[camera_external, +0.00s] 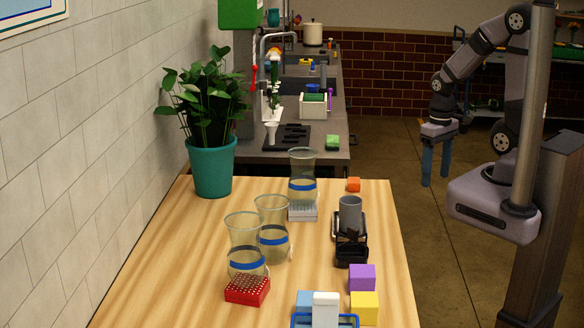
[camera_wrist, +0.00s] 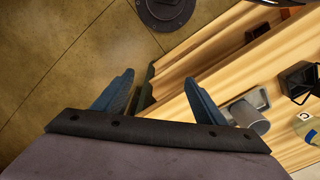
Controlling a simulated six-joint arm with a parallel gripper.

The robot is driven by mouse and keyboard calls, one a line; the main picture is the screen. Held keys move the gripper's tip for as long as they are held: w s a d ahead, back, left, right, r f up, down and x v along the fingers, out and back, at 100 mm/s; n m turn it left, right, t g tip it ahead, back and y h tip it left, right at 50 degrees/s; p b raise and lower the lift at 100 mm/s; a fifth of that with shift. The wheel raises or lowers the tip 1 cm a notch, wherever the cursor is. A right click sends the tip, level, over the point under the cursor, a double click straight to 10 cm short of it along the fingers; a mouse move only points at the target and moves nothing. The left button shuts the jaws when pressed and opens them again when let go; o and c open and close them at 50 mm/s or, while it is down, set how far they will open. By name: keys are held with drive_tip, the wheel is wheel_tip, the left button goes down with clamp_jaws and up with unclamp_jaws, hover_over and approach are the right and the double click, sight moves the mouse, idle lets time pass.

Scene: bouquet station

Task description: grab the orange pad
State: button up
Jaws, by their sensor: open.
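The orange pad (camera_external: 353,184) looks like a small orange block. It lies near the far right corner of the wooden table, just right of a clear glass vase. In the wrist view my gripper (camera_wrist: 158,82) is open, with nothing between the fingers.
A grey cup (camera_external: 350,214) and black holder (camera_external: 351,248) stand in front of the pad. Clear vases (camera_external: 303,175) stand to the left. Purple (camera_external: 362,277) and yellow blocks (camera_external: 364,307) sit nearer. A green pad (camera_external: 332,142) lies on the far counter.

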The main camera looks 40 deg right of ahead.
drive_tip(key=shift+o, duration=0.5)
drive_tip(key=n+b, duration=0.3)
drive_tip(key=n, duration=0.6)
hover_over(354, 180)
drive_tip(key=shift+a+f, duration=0.1)
drive_tip(key=shift+f, duration=0.8)
drive_tip(key=shift+s+f+p, duration=0.1)
drive_tip(key=shift+f+p, duration=1.75)
drive_tip(key=shift+f, duration=1.8)
drive_tip(key=shift+c, duration=0.4)
drive_tip(key=c, duration=1)
